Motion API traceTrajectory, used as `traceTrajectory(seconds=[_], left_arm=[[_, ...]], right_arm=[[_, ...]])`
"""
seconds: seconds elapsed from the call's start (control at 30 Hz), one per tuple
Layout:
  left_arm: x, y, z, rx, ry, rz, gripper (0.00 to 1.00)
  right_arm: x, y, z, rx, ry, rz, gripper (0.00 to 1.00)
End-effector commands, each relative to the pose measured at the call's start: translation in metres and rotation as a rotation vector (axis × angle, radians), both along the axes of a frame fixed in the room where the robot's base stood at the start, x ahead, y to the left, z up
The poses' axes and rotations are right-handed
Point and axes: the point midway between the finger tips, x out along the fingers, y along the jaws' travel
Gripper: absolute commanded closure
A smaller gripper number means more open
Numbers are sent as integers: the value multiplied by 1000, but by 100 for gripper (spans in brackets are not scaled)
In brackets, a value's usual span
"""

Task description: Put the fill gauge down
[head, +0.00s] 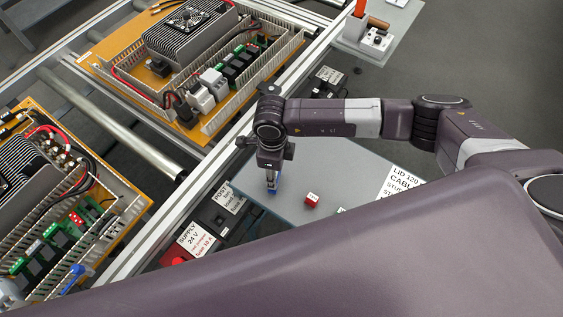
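My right gripper (271,172) points down over the grey table, its arm coming in from the right. A small blue piece (272,190), which I take to be the fill gauge, shows at its fingertips. The fingers appear closed on it. It is low over the left part of the grey table (340,170); whether its lower end touches the table I cannot tell. My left gripper is not in view.
A red-and-white block (312,199) and a white lid label (401,185) are on the table. A supply box (192,241) stands left of it. Boards with slotted ducts, the upper one (205,65) and the lower-left one (125,190), lie beyond the metal rail (180,200).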

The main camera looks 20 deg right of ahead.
Motion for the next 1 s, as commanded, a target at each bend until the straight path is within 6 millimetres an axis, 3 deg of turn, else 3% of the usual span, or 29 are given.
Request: traceTrajectory(seconds=[0.17, 0.3, 0.67, 0.7, 0.87, 1.0], left_arm=[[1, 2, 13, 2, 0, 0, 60], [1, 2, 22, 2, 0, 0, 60], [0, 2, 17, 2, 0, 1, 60], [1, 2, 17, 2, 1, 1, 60], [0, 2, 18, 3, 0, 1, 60], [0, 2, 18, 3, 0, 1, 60]], right_arm=[[22, -29, 3, -5, -1, -7, 87], [21, -28, -2, -1, 2, -2, 87], [21, -28, -8, -1, 0, -2, 87], [21, -28, -9, -2, 0, -2, 63], [21, -28, -8, -2, 0, -2, 47], [21, -28, -8, -2, 0, -2, 47]])
